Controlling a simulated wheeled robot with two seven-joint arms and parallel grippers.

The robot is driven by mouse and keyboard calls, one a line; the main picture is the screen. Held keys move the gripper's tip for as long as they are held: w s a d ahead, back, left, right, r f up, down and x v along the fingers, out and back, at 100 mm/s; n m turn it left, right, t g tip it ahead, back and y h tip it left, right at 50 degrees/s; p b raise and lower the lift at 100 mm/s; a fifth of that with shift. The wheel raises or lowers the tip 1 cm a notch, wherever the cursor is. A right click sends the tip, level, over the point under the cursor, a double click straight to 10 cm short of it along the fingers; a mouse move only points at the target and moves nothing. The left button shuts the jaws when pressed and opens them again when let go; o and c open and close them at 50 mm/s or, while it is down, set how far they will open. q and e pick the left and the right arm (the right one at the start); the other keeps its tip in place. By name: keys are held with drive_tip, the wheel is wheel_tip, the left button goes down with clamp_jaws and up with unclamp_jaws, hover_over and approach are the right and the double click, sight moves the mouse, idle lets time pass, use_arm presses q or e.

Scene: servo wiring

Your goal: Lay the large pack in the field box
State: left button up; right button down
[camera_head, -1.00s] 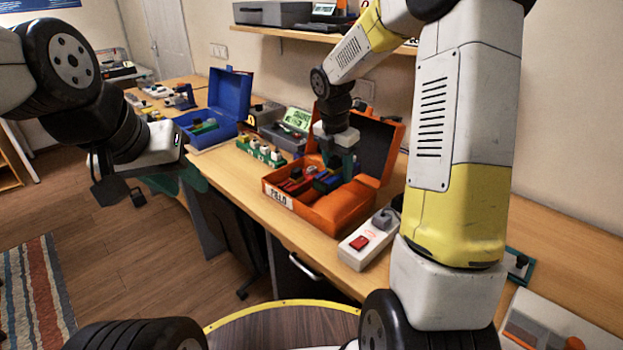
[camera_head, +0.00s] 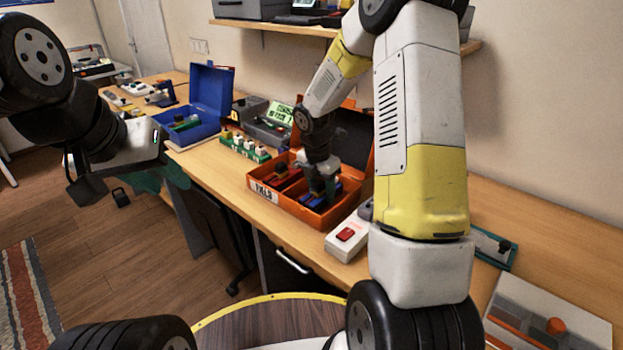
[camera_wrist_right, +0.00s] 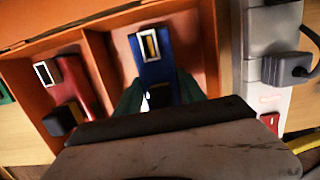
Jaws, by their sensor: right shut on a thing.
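The field box (camera_head: 297,210) is an open orange case with a FIELD label and a raised lid, on the bench in the head view. A divider (camera_wrist_right: 98,65) splits it in the right wrist view. A red pack (camera_wrist_right: 72,80) lies in the left compartment. My right gripper (camera_head: 318,190) is shut on a blue pack (camera_wrist_right: 152,62) with its green fingers on either side, low in the right compartment. I cannot tell whether the pack touches the floor. My left gripper (camera_head: 165,178) is away at the left, off the bench front; its jaw gap is unclear.
A white switch box (camera_head: 347,238) stands close to the right of the field box. A green rack (camera_head: 243,147) with several small items and a blue open case (camera_head: 190,128) stand to the left. A grey tray (camera_head: 550,315) lies at the right.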

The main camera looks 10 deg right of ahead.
drive_tip(key=c, duration=0.7)
unclamp_jaws()
drive_tip(key=shift+f, duration=0.1)
